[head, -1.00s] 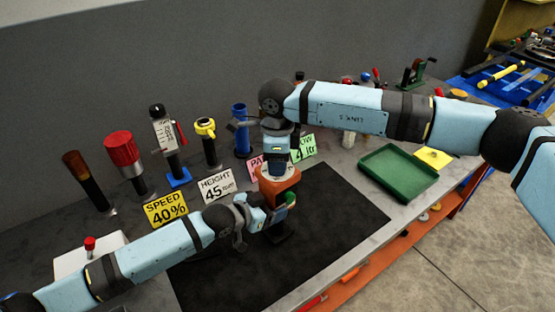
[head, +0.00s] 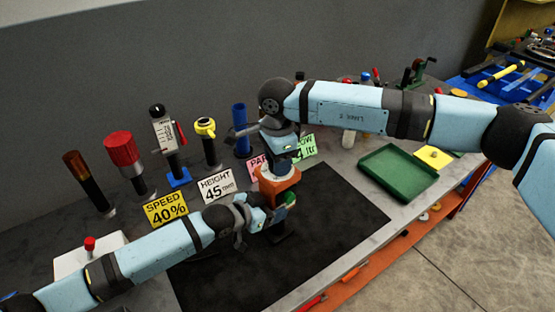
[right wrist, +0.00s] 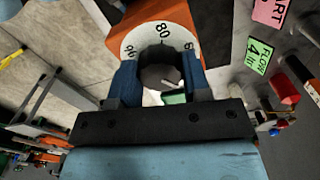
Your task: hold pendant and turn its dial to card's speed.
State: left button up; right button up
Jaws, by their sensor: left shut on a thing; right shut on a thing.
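The pendant (head: 279,187) is an orange box standing above the black mat, with a white dial face on top. My left gripper (head: 268,217) is shut on the pendant's lower part; its fingertips are hard to make out. My right gripper (head: 278,168) comes down from above, shut on the dial. In the right wrist view its blue fingers (right wrist: 160,82) flank the dark grey knob (right wrist: 158,66). The knob's pale pointer line faces lower right; "80" shows on the scale (right wrist: 158,33), other numbers are partly hidden. The yellow speed card (head: 166,208) reads "SPEED 40%".
A height card (head: 216,185) reads 45 mm; a pink card and a green flow card (head: 303,147) stand behind the pendant. Several upright tools line the back. A green tray (head: 398,173) lies at the right. The black mat (head: 335,215) is clear on its right side.

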jog(key=shift+r, duration=0.1)
jog(key=o, duration=0.9)
jog(key=shift+o, duration=0.2)
notch_tip(320, 180, up, 12)
pick_arm(q)
jog(key=o, duration=1.4)
